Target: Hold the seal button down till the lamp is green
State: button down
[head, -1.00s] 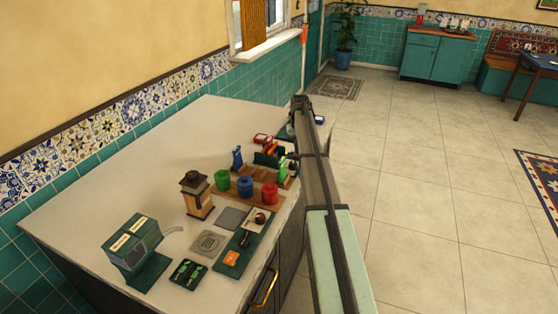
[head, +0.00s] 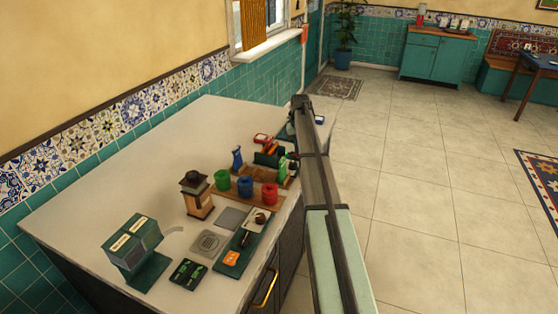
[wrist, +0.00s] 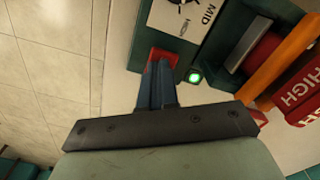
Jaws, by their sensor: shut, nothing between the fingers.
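In the wrist view, my gripper (wrist: 160,68) is shut, its two dark blue fingers together. Its tips are at a red button (wrist: 154,60) on the edge of a dark green unit (wrist: 138,45). The fingers cover part of the button, and I cannot tell how far down it is. Just right of the fingers, a small round lamp (wrist: 194,77) glows green with a bright centre. In the head view, my arm hides the gripper, the button and the lamp.
In the wrist view, an orange bar (wrist: 283,68) and a red part marked HIGH (wrist: 300,95) stand close on the right. In the head view, green (head: 222,179), blue (head: 245,187) and red (head: 269,194) canisters stand nearer on the counter (head: 130,170).

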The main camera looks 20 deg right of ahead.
jog(key=shift+r, duration=2.4)
